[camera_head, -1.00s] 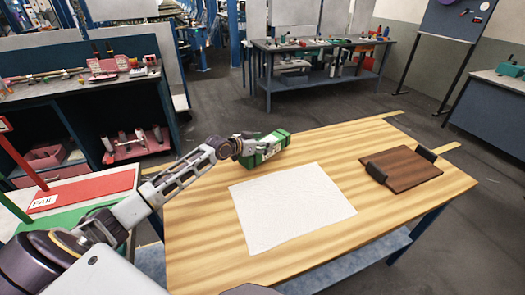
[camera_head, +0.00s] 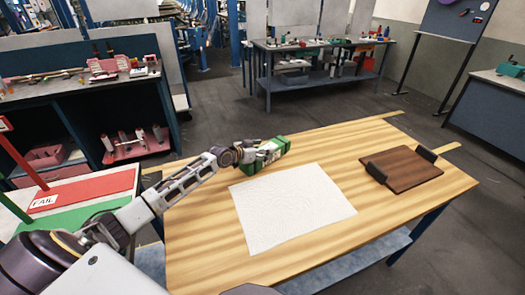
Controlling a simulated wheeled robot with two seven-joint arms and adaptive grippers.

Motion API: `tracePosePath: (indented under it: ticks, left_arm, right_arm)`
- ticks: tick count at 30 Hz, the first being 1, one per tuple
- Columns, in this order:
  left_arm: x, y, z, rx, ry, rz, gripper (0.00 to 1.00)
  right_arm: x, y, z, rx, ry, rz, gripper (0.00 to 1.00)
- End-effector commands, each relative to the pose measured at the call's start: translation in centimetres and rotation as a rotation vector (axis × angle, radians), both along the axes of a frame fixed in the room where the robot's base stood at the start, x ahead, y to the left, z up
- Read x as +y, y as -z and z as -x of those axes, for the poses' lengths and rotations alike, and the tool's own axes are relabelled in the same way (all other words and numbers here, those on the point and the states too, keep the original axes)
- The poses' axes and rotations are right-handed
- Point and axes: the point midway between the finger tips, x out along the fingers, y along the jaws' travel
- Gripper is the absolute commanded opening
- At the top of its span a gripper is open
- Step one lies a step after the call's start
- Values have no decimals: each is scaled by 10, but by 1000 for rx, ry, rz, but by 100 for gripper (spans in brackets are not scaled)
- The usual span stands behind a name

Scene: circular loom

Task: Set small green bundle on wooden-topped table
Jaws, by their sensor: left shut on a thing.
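The small green bundle (camera_head: 270,156), green with a pale band, is at the far left part of the wooden-topped table (camera_head: 310,258). My left gripper (camera_head: 256,155) is shut on it, reaching in from the left. The bundle is at or just above the table top; I cannot tell whether it touches. The gripper covers part of the bundle's near left side. My right gripper is not in view.
A white sheet (camera_head: 290,208) lies mid-table. A dark brown board with two black blocks (camera_head: 402,170) lies at the right. A red and green FAIL stand (camera_head: 85,190) is left of the table. The table's front strip is bare.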

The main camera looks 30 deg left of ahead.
Motion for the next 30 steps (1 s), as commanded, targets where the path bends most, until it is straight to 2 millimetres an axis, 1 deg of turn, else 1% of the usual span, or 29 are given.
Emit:
tracePosePath:
  ticks: [2, 3, 7, 12, 17, 23, 27, 30]
  left_arm:
    - [0, 0, -1, -4, -1, 0, 23]
    - [0, 2, 0, 0, 0, 0, 68]
    - [0, 2, 0, 0, 0, 0, 84]
    - [0, 1, 0, 0, 0, 0, 85]
    - [0, 1, 0, 0, 0, 0, 85]
    - [0, -2, 0, 0, 0, 0, 85]
    - [3, -3, 6, 0, -1, -1, 85]
    - [5, -5, 11, 1, -1, -2, 85]
  right_arm:
    - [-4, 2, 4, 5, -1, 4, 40]
    - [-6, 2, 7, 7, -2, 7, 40]
    - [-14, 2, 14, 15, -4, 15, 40]
    - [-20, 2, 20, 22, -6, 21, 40]
    - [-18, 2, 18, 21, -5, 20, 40]
    - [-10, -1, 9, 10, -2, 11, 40]
    - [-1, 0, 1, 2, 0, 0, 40]
    - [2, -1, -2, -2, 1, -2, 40]
